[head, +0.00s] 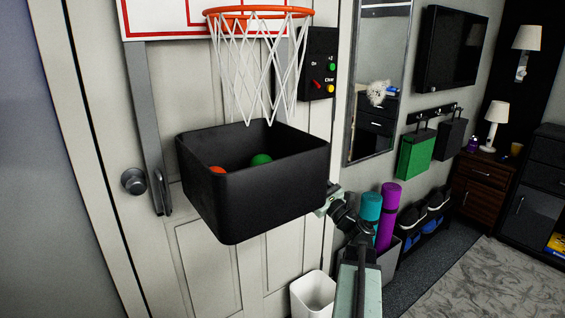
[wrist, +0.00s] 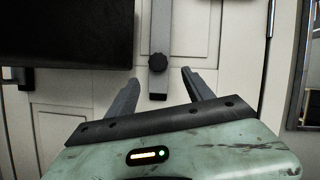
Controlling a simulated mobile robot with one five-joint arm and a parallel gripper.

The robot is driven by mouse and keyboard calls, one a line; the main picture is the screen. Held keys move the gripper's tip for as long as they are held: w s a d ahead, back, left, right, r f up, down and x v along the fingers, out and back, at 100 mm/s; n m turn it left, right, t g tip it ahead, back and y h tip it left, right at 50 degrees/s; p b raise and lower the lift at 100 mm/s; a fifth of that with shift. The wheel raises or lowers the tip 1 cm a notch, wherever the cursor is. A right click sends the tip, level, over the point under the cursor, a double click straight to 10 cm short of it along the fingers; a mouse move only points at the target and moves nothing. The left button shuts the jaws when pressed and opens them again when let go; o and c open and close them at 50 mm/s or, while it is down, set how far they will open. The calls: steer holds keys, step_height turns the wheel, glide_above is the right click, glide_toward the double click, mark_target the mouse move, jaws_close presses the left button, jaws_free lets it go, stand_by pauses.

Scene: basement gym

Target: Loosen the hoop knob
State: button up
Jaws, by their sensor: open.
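The hoop (head: 258,12) has an orange rim and white net and hangs over the door. In the wrist view a dark, lobed knob (wrist: 158,61) sits on a vertical grey bar (wrist: 158,88) against the pale door. My gripper (wrist: 160,76) is open, with one finger on each side of the bar, just below the knob in the picture. Nothing is between the fingers except the view of the bar; I cannot tell how far the knob is in depth. In the head view my gripper is partly hidden by the black bin, and this knob is hidden.
A black bin (head: 262,207) with a red ball (head: 217,169) and a green ball (head: 261,160) is close to my gripper; its dark side (wrist: 65,35) fills the wrist view's upper left. A control box (head: 318,64) is beside the net. A white wastebasket (head: 312,296) stands below.

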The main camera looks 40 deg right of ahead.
steer(key=p+x, duration=0.3)
steer(key=x, duration=0.5)
steer(key=shift+w+a, duration=0.1)
